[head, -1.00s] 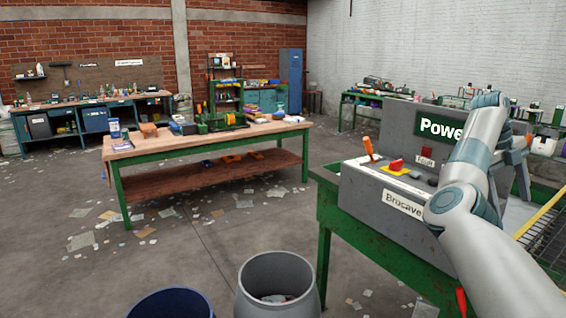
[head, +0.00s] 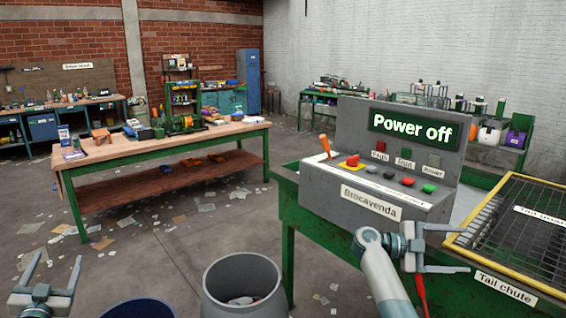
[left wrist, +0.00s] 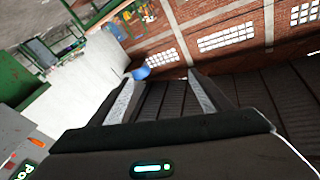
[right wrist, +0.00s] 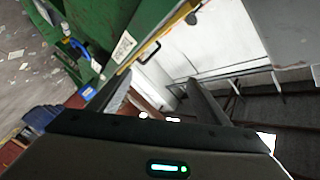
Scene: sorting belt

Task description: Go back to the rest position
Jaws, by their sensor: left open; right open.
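My left gripper (head: 45,278) is at the lower left of the head view, open and empty, in the air over the floor. In the left wrist view its fingers (left wrist: 160,98) stand apart with nothing between them. My right gripper (head: 452,256) is open and empty at the lower right of the head view, in front of the grey control box (head: 355,192). In the right wrist view its fingers (right wrist: 158,95) are apart with nothing held. The box's display (head: 412,131) reads "Power off", with an orange lever (head: 326,146) and several coloured buttons beside it.
A yellow-framed mesh guard (head: 520,225) labelled "Tail chute" lies right of the box. A grey bin (head: 243,290) and a dark blue bin (head: 140,308) stand on the floor in front. A wooden workbench (head: 165,145) with tools is farther back. Open floor lies between.

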